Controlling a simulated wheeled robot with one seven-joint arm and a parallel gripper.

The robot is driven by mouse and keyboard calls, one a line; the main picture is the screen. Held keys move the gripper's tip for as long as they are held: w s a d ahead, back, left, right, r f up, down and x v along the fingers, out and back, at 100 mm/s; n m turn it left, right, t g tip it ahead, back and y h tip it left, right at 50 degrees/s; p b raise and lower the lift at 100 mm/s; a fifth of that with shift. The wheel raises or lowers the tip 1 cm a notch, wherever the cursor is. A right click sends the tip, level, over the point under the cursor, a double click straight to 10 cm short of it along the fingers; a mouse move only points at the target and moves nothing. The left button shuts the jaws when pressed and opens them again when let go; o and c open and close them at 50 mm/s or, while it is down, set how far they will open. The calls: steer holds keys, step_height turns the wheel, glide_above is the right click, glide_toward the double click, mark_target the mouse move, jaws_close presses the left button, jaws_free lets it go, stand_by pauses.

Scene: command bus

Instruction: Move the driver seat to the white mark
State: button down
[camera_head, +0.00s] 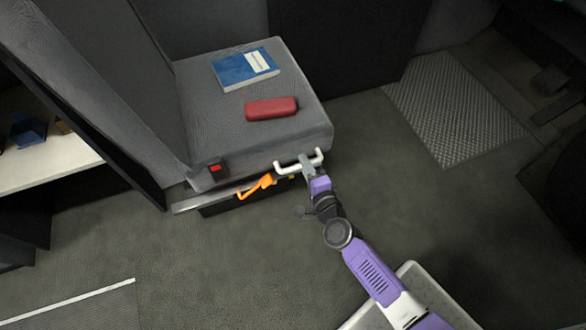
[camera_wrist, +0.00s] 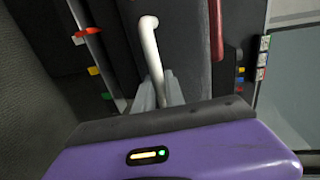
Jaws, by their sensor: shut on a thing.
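The driver seat (camera_head: 205,135) has a grey cushion and stands left of centre in the head view. A white bar handle (camera_head: 286,164) sticks out below its front edge, and the handle also shows in the wrist view (camera_wrist: 149,40). My gripper (camera_head: 308,165) is shut on this handle; its fingers (camera_wrist: 158,92) close around it in the wrist view. An orange lever (camera_head: 257,186) is beside the handle under the cushion. In the wrist view, a rail at left carries white-and-red (camera_wrist: 86,34), yellow (camera_wrist: 93,70) and green (camera_wrist: 106,96) tabs. Part of the rail is hidden.
A blue book (camera_head: 245,68) and a red case (camera_head: 271,108) lie on the cushion. A ribbed metal floor plate (camera_head: 455,110) is at right. Bare floor (camera_head: 375,160) lies in front of the seat. A shelf (camera_head: 45,165) is at left.

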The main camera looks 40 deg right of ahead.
steer(key=shift+a, duration=0.1)
steer(key=c, duration=1.4)
jaws_free()
steer(key=p+v, duration=0.1)
steer(key=v, duration=0.6)
steer(key=shift+s, duration=0.3)
steer(key=shift+a, duration=0.1)
